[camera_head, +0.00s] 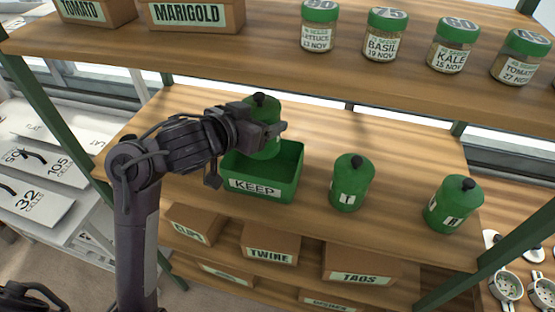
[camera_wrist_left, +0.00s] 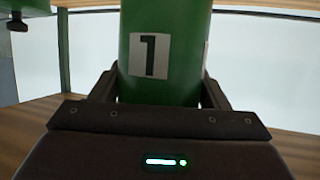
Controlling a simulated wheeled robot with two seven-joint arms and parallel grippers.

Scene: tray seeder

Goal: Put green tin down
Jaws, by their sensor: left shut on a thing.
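My left gripper (camera_head: 268,130) is shut on a green tin (camera_head: 262,104) with a black knob on its lid. In the left wrist view the held tin (camera_wrist_left: 165,28) shows a white label with a 1, with a gripper finger on each side. Two more green tins, a middle one (camera_head: 352,182) and a right one (camera_head: 453,204), stand upright on the same shelf. My right gripper is not in view.
The wooden shelf (camera_head: 400,160) has bare room around the two standing tins. Above it, an upper shelf (camera_head: 270,55) carries seed jars (camera_head: 386,34) and labelled boxes (camera_head: 197,14). Below are boxes marked TWINE (camera_head: 271,243) and TAGS (camera_head: 360,266). Green posts (camera_head: 45,110) frame the rack.

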